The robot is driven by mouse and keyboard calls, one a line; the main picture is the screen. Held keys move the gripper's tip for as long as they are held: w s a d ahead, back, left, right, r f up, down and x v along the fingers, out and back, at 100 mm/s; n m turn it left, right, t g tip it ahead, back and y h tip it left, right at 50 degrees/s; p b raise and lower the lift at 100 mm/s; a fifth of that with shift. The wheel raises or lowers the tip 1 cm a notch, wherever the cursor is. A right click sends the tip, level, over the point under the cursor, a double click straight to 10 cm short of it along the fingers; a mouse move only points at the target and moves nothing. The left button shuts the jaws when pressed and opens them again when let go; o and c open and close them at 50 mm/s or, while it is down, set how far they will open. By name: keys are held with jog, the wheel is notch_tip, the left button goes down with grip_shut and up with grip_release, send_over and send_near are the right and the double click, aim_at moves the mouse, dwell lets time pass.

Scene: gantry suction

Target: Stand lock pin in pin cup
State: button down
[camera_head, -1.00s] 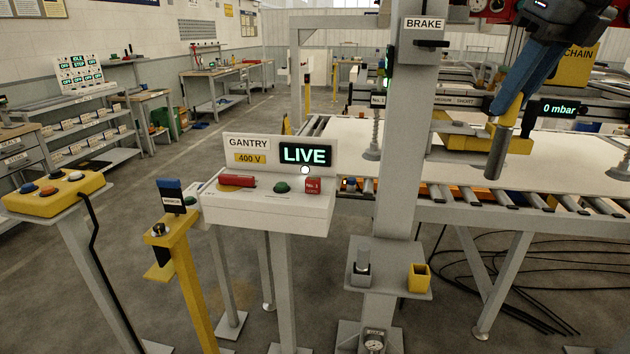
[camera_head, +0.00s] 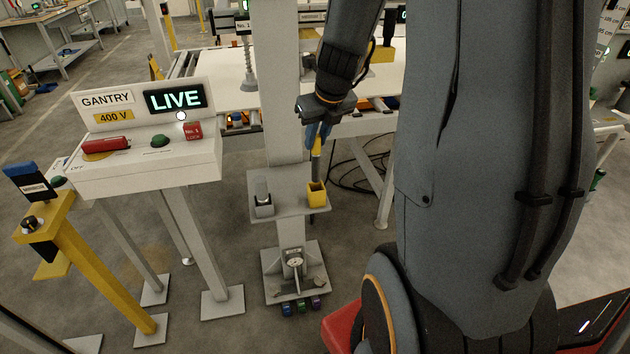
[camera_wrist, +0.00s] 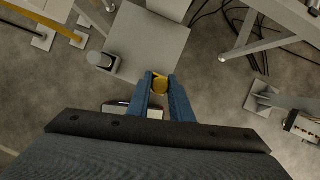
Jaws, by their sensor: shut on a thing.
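The lock pin, with a yellow grip (camera_head: 317,145) and a grey shaft, hangs roughly upright from my gripper (camera_head: 319,132). The blue fingers are shut on its yellow grip. The yellow pin cup (camera_head: 316,194) stands on the right of a small grey shelf on the column. The shaft's lower end shows right at the cup's mouth; I cannot tell if it is inside or just above. In the wrist view the yellow pin top (camera_wrist: 160,86) sits between the fingertips (camera_wrist: 160,80), and the cup is mostly hidden behind it.
A grey holder (camera_head: 263,200) with a light top stands on the left of the shelf (camera_head: 290,211). The grey column (camera_head: 277,110) rises behind it. The gantry console (camera_head: 150,165) reads LIVE at left. A gauge (camera_head: 294,262) sits below the shelf.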

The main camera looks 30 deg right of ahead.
aim_at(316, 163)
jog(key=shift+f+b, duration=1.85)
jog(key=shift+f, duration=2.1)
jog(key=shift+f, duration=0.15)
jog(key=c, duration=1.6)
grip_release()
